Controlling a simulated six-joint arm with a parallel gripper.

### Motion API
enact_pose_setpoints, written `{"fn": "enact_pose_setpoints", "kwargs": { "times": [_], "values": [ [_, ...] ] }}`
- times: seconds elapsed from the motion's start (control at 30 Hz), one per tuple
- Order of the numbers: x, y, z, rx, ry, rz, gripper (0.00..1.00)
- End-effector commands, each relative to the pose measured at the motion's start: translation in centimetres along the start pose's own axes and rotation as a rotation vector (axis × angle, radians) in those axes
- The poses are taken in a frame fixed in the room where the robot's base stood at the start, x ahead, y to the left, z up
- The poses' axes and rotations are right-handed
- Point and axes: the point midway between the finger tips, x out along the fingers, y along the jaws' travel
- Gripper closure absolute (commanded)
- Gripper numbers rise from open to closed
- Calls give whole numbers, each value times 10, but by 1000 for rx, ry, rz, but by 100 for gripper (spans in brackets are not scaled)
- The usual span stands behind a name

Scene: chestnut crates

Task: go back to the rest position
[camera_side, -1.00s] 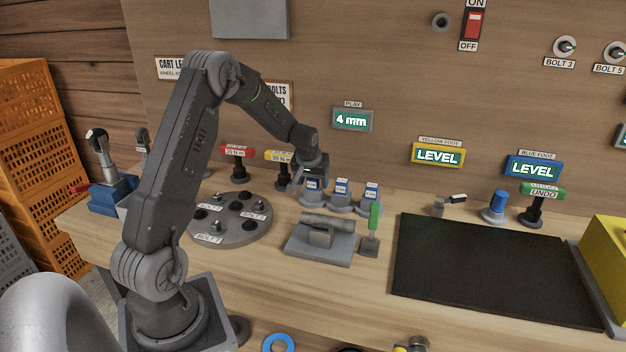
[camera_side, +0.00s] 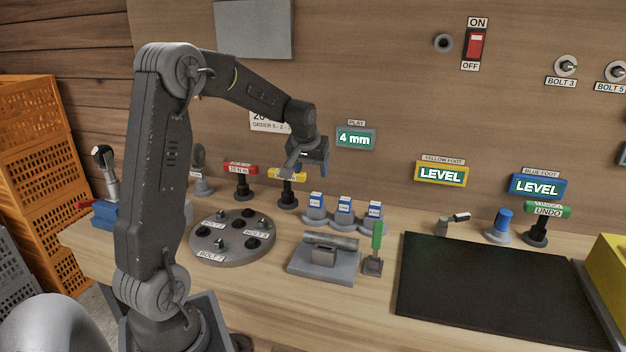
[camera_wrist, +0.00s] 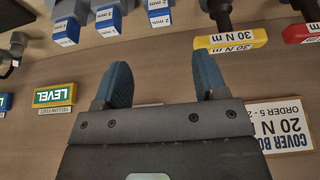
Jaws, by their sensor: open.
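My gripper (camera_side: 308,158) is raised above the back of the bench, in front of the wooden back wall. In the wrist view its two blue fingers (camera_wrist: 162,82) stand apart with nothing between them. In the side view it hangs above and to the left of the row of blue-and-white labelled blocks (camera_side: 344,207), clear of them. It partly covers the yellow 30 N m tool (camera_side: 287,176) behind it.
A round grey bolt plate (camera_side: 232,240), a grey fixture (camera_side: 323,260) and a green-handled tool (camera_side: 376,245) stand on the bench. A black mat (camera_side: 480,285) lies at right. Signs and a red switch (camera_side: 475,45) are on the wall. Orange crates (camera_side: 32,170) stand at left.

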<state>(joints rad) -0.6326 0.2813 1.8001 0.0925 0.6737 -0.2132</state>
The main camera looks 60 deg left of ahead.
Motion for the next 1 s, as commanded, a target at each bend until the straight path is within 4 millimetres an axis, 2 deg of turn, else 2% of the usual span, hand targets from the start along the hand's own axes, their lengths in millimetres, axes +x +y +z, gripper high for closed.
{"fn": "enact_pose_setpoints", "kwargs": {
  "times": [0.13, 0.47, 0.6, 0.67, 0.77, 0.9, 1.0],
  "values": [
    [-9, 0, 0, 0, 1, 0, 34],
    [-10, 0, 0, 1, 0, 0, 34],
    [-27, 14, 11, 37, 8, 17, 34],
    [-44, 26, 24, 74, 16, 33, 34],
    [-80, 50, 57, 164, 28, 73, 34],
    [-128, 76, 118, 307, 48, 139, 34],
    [-156, 84, 164, 409, 60, 187, 34]
  ]
}}
